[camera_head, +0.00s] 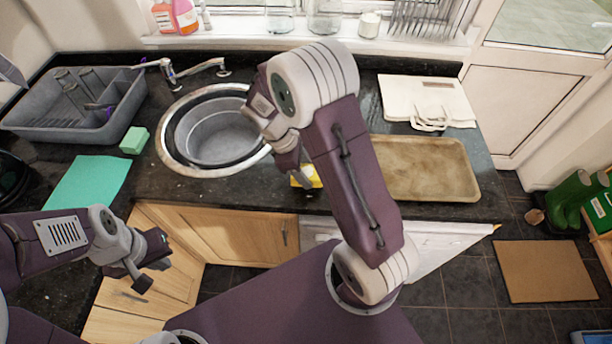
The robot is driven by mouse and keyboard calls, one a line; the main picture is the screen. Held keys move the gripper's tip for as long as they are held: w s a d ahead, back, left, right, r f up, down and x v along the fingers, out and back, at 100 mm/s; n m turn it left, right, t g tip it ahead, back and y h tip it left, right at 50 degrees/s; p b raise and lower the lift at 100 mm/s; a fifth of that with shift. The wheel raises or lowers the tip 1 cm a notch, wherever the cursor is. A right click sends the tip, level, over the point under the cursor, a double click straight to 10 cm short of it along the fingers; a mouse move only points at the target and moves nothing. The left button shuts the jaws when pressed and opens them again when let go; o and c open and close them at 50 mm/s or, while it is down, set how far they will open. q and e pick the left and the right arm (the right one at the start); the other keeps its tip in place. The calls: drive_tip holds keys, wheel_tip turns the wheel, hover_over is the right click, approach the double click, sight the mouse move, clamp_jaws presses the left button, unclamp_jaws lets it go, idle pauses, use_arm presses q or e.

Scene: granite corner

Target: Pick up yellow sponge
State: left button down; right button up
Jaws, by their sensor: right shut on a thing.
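The yellow sponge (312,177) is at the front edge of the dark granite counter, right of the sink. Only a yellow and white part of it shows; the rest is behind my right gripper and forearm. My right gripper (294,172) points down at the sponge and is shut on it. I cannot tell whether the sponge is touching the counter. My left gripper (150,275) is low at the left, in front of the wooden cupboards. Its fingers look apart with nothing between them.
The round sink (176,148) is left of my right gripper. A tan tray (440,170) and white boards (440,95) lie right. A green sponge (134,140), teal cloth (88,183) and grey dish rack (95,125) are left. The windowsill (240,38) holds bottles and jars.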

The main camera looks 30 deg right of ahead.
drive_tip(key=s+d+r, duration=0.2)
drive_tip(key=s+r, duration=0.6)
drive_tip(key=s, duration=0.3)
drive_tip(key=shift+s+d+b, duration=0.25)
drive_tip(key=shift+d+b, duration=0.05)
drive_tip(key=o, duration=0.8)
drive_tip(key=shift+r, duration=0.1)
drive_tip(key=c, duration=0.5)
